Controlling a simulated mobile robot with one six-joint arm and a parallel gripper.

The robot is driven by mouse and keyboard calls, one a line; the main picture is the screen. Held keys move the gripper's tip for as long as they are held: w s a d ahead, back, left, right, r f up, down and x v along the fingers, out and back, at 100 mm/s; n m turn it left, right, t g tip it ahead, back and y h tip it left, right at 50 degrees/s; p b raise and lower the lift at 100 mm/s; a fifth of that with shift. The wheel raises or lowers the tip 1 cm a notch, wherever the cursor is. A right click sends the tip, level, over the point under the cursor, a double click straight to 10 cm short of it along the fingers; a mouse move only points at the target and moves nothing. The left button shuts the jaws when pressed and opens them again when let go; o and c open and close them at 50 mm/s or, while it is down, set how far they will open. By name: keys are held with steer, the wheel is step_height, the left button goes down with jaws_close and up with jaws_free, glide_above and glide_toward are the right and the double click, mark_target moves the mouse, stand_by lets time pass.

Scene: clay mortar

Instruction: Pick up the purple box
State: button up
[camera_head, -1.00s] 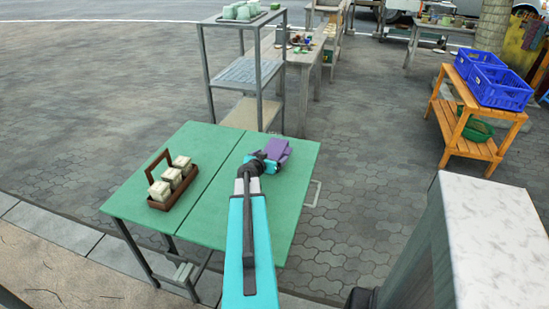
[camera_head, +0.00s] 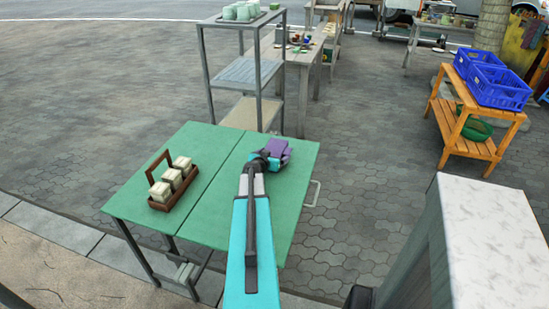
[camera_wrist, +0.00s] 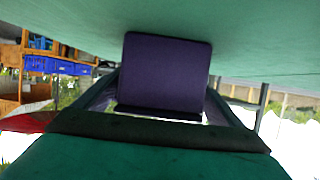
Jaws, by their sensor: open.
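The purple box (camera_head: 278,146) is on the green table (camera_head: 225,200), near its far right part. My gripper (camera_head: 270,160) is at the near side of the box and hides part of it in the head view. In the wrist view the box (camera_wrist: 165,75) fills the middle, against the green tabletop along the top of the picture. The jaws of my gripper (camera_wrist: 162,100) are open, with one finger at each side of the box. I cannot tell whether either finger touches it.
A brown wooden caddy (camera_head: 186,200) with pale jars stands on the table's left half. A grey metal shelf (camera_head: 258,75) stands behind the table. A wooden rack (camera_head: 470,148) with blue crates is at right. A marble-topped block (camera_head: 495,225) is at near right.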

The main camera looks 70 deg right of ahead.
steer(key=shift+d+f, duration=0.2)
steer(key=shift+d, duration=0.35)
steer(key=c, duration=1.3)
steer(key=shift+r, duration=0.2)
steer(key=shift+c, duration=0.2)
